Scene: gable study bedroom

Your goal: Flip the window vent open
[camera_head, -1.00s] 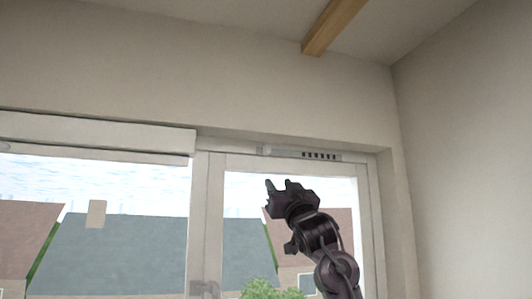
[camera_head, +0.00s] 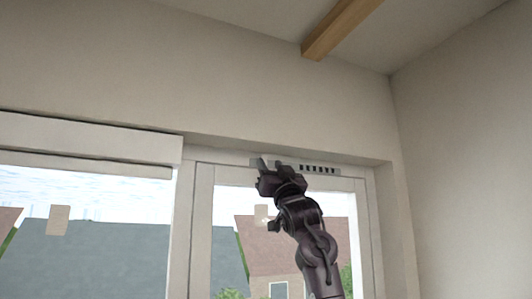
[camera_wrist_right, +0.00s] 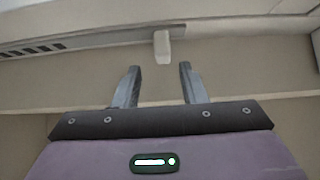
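The window vent (camera_head: 318,169) is a grey strip with dark slots, set along the top of the right window's white frame. In the right wrist view the vent (camera_wrist_right: 90,40) runs across the top, its slots at the left. A small pale tab (camera_wrist_right: 162,48) sticks out from the strip. My right gripper (camera_head: 268,164) is at the vent's left part, covering some of it in the head view. In the right wrist view the right gripper (camera_wrist_right: 159,68) is open and empty, with the tab just beyond and between the fingertips, apparently not gripped. My left gripper is out of view.
A white roller blind box (camera_head: 90,140) sits above the left window. A wooden beam (camera_head: 340,28) crosses the ceiling above, and a plain wall (camera_head: 460,170) stands at the right. Window frame bars lie close around my right arm.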

